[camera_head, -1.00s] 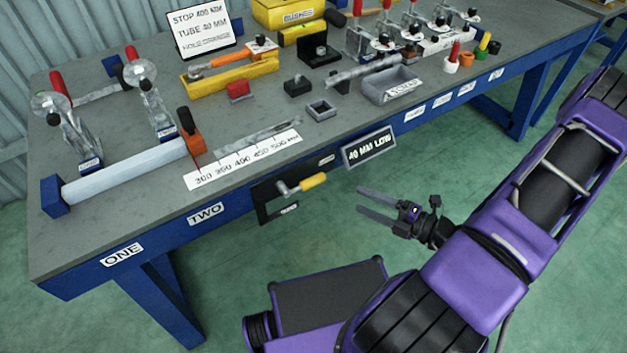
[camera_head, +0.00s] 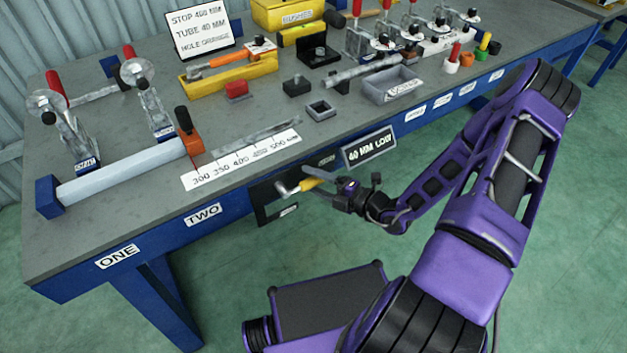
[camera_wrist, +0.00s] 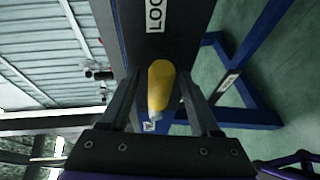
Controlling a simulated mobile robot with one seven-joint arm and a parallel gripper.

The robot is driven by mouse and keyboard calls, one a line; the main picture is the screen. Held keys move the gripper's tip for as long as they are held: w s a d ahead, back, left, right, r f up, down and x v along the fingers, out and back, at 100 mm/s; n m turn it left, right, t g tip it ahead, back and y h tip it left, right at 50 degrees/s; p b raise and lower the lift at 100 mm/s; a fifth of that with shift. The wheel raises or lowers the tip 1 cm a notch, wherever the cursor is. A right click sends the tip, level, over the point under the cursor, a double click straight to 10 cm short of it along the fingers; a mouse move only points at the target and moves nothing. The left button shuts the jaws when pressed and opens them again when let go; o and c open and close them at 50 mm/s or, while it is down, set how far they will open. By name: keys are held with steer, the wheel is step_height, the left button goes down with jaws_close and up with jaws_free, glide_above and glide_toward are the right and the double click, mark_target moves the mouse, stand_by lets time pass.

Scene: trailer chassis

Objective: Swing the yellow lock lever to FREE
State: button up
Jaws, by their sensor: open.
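The yellow lock lever (camera_head: 310,184) sits on a black plate (camera_head: 265,209) at the bench's front edge. Its grey pivot end is at the left and its yellow grip points right. My gripper (camera_head: 320,182) is at the yellow grip, with its jaws open. In the wrist view the yellow grip (camera_wrist: 160,84) lies between my two fingers (camera_wrist: 160,95), with a gap visible on each side. A white label (camera_wrist: 155,15) reading partly "LOC" shows at the top there. The plate's small labels are unreadable in the head view, and my gripper hides part of the plate.
A "40 MM LOW" sign (camera_head: 370,148) hangs from the bench edge just above my gripper. A white scale strip (camera_head: 240,161) lies on the bench top above the lever. A blue bench leg (camera_head: 150,290) stands lower left. Open green floor lies below the lever.

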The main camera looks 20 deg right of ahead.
jaws_close()
stand_by(1.4)
